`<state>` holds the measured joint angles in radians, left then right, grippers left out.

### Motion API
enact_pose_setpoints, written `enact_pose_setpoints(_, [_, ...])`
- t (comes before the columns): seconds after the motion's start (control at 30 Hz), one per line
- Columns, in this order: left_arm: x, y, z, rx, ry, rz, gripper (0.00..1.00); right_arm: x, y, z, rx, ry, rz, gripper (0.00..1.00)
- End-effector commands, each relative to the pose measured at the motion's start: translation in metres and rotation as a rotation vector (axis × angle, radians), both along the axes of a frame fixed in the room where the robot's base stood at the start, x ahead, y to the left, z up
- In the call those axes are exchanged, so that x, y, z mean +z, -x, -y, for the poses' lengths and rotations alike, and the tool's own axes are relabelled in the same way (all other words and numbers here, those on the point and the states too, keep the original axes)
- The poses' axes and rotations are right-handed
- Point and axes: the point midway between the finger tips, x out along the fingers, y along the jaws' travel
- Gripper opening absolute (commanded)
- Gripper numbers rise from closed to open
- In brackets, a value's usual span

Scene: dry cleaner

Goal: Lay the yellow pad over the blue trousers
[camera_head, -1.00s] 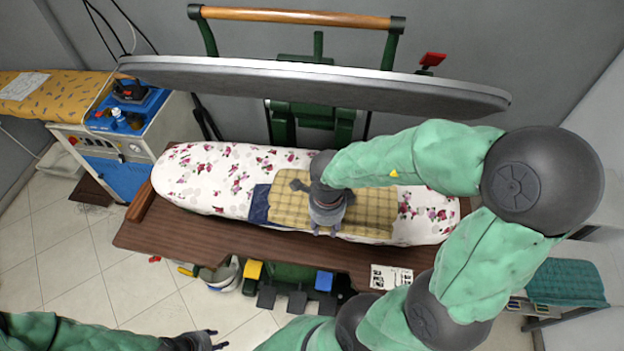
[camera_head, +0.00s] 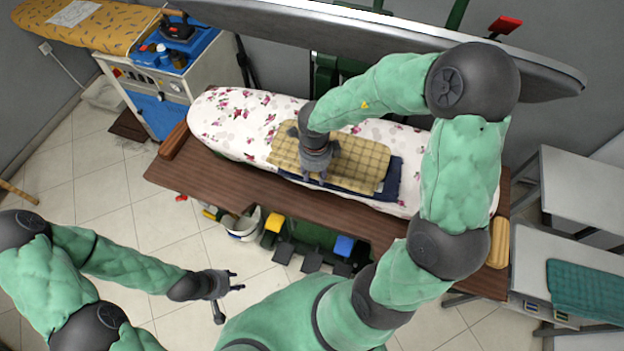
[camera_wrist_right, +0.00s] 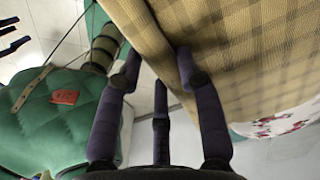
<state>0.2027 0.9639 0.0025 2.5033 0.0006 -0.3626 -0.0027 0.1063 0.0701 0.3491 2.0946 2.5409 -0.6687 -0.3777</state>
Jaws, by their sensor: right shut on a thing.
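The yellow checked pad (camera_head: 355,160) lies on the floral pressing board, over the blue trousers (camera_head: 395,178). The trousers show as a dark blue strip past the pad's right end and along its front edge; the rest is hidden. The pad's left end lies on the floral cover. My right gripper (camera_head: 316,178) is at the pad's front edge, left of its middle, shut on the pad, which also shows in the right wrist view (camera_wrist_right: 235,60). My left gripper (camera_head: 236,281) is open and empty, over the floor in front of the board.
The floral board (camera_head: 235,115) has free room at its left end. The grey upper press plate (camera_head: 400,40) hangs raised behind it. A wooden shelf (camera_head: 215,180) runs along the front, above pedals and a bucket (camera_head: 245,225). A table with a green cloth (camera_head: 590,290) stands right.

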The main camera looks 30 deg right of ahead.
Motion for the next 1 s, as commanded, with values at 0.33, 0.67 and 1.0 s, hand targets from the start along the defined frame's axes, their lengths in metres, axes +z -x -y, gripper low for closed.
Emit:
enact_pose_setpoints(0.33, [-0.012,0.0,0.0,0.0,0.0,0.0,0.4,-0.029,-0.01,-0.005,0.0,0.0,-0.001,0.0])
enact_pose_setpoints(0.67, [-0.017,0.0,0.0,0.0,0.0,0.0,0.4,-0.043,-0.011,-0.004,0.0,-0.001,0.002,0.0])
enact_pose_setpoints(1.0, [-0.016,0.0,0.0,0.0,0.0,0.0,0.4,-0.044,-0.01,-0.004,0.0,0.0,0.001,0.6])
